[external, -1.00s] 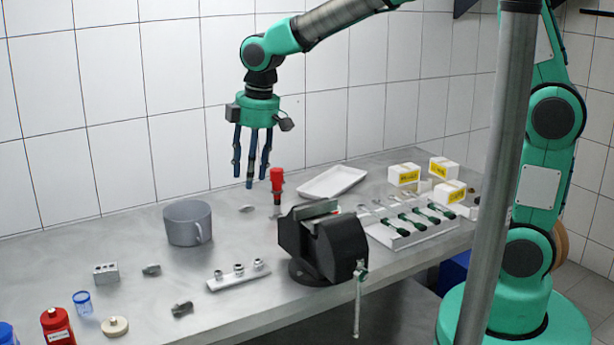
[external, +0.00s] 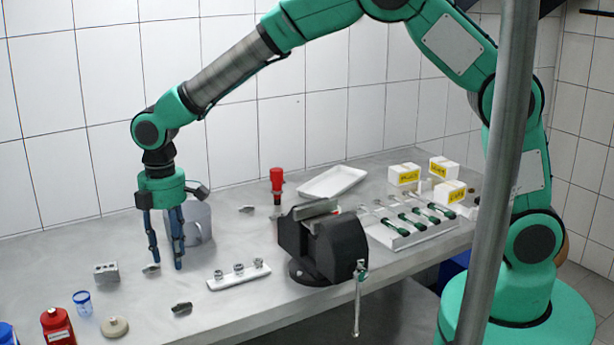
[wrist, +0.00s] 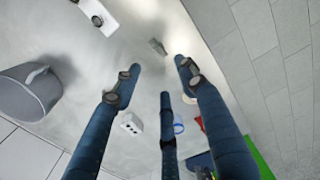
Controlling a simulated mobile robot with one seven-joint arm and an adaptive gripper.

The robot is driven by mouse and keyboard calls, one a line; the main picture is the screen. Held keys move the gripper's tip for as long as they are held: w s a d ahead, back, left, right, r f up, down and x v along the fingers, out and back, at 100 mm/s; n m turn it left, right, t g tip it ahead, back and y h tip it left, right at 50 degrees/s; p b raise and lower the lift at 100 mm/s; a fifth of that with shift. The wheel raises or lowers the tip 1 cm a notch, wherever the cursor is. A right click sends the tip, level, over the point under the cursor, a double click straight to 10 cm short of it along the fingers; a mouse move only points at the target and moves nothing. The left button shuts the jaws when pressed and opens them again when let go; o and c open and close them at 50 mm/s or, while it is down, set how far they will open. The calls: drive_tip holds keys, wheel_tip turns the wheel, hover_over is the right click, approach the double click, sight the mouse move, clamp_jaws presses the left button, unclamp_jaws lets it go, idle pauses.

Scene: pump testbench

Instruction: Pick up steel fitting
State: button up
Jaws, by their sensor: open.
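Several small grey metal pieces lie on the bench, and I cannot tell which one is the steel fitting. Another grey piece (external: 181,308) lies nearer the front edge. A third (external: 247,209) lies farther back, right of the mug. My three-fingered gripper points down, open and empty, with its tips low over the bench. In the wrist view, one grey piece (wrist: 158,46) shows just beyond the spread fingertips (wrist: 158,75); the fingers hide part of the bench.
A grey mug (external: 200,221) stands close behind the fingers. A white rack (external: 225,281) with round fittings is to the right, a holed block (external: 106,272) to the left. A black vise (external: 330,250), blue cup (external: 82,303) and red bottle (external: 55,328) stand around.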

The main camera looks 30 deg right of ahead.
drive_tip(key=b, duration=0.1)
hover_over(180, 304)
drive_tip(key=shift+f, duration=4.1)
drive_tip(key=shift+f, duration=0.15)
drive_tip(key=shift+f+b, duration=0.5)
drive_tip(key=shift+f, duration=2.15)
clamp_jaws()
